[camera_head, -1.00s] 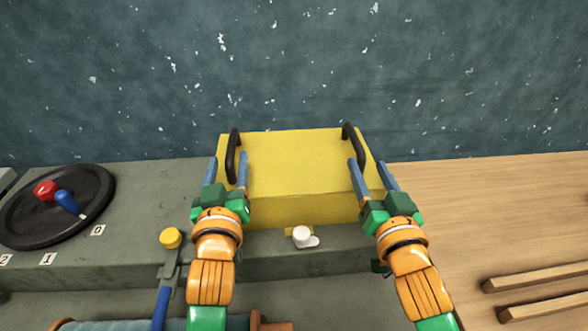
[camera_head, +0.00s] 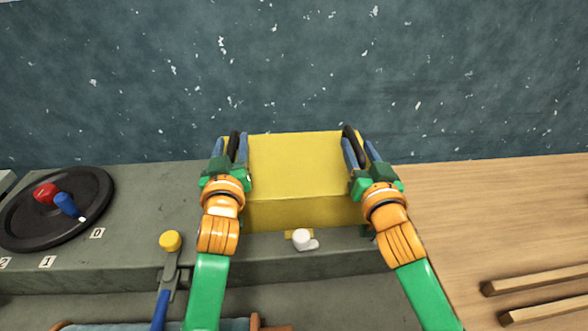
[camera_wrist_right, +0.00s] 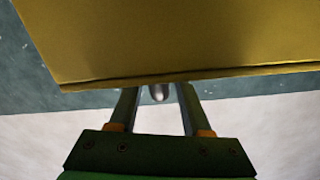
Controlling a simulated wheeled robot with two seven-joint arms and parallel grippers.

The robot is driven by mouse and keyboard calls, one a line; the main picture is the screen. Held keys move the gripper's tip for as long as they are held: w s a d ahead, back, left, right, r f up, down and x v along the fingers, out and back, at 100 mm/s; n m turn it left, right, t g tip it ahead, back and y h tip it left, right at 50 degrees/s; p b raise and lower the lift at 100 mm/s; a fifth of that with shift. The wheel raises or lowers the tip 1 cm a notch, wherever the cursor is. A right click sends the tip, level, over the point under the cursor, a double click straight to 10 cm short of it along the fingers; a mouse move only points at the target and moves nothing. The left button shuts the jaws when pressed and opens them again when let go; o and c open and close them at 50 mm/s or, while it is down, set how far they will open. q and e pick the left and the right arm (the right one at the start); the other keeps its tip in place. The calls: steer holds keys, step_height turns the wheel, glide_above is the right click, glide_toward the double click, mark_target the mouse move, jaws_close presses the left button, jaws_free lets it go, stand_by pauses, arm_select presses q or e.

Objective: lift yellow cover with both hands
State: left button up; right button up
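The yellow cover (camera_head: 298,165) is a box on the grey bench, with a black handle at each side. My left gripper (camera_head: 231,147) is at the left handle (camera_head: 234,143), one finger on each side of it. My right gripper (camera_head: 358,150) is likewise around the right handle (camera_head: 350,133). In the right wrist view, the cover (camera_wrist_right: 170,35) fills the top.
A white knob (camera_head: 303,239) is at the bench front below the cover. A yellow-topped lever (camera_head: 170,241) and a black dial (camera_head: 88,222) with red and blue pegs are to the left. Wooden strips (camera_head: 535,282) lie on the wooden surface at right.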

arm_select(q)
jaws_close()
arm_select(e)
jaws_close()
stand_by(0.9)
arm_select(q)
steer(key=shift+r, duration=0.1)
